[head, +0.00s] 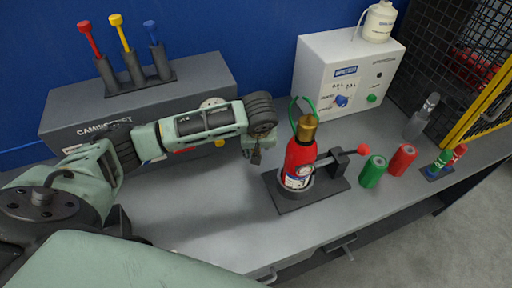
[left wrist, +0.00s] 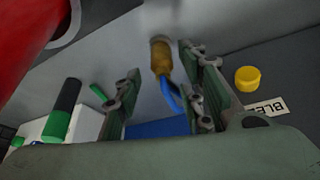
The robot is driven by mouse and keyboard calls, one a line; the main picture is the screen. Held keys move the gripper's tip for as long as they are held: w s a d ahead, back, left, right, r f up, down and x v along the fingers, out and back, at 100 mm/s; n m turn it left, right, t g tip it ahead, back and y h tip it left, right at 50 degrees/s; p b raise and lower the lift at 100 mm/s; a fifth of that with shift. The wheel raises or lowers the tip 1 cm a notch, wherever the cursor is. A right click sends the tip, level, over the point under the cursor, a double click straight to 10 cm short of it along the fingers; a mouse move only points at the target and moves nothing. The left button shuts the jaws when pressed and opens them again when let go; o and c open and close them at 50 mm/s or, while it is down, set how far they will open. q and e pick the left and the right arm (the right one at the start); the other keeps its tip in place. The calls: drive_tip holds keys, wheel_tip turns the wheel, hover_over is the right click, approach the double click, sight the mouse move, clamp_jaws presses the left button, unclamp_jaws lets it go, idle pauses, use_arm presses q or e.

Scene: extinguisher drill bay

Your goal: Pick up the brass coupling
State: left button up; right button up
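In the left wrist view the brass coupling (left wrist: 162,58) shows as a small brass cylinder with a darker brown end. A blue piece (left wrist: 170,95) runs from its lower end. It lies in the gap between my left fingers (left wrist: 163,80), which are apart and do not appear to close on it. In the head view my left gripper (head: 256,148) hangs over the bench between the grey box and the red extinguisher. I cannot make out the coupling there; the gripper and arm seem to cover it. My right gripper is not in view.
The red extinguisher (head: 300,158) with a brass top (head: 307,124) stands in a dark holder right of my left gripper. A grey box (head: 75,130) lies behind my arm, a white box (head: 312,65) at the back. Green (head: 373,171) and red (head: 402,160) cylinders stand right. The front bench is clear.

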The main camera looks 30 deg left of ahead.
use_arm(q)
drive_tip(key=p+x, duration=0.1)
drive_tip(key=x, duration=0.3)
drive_tip(key=shift+w+f, duration=0.15)
drive_tip(key=shift+f, duration=0.4)
drive_tip(key=shift+c, duration=0.5)
drive_tip(key=c, duration=0.7)
clamp_jaws()
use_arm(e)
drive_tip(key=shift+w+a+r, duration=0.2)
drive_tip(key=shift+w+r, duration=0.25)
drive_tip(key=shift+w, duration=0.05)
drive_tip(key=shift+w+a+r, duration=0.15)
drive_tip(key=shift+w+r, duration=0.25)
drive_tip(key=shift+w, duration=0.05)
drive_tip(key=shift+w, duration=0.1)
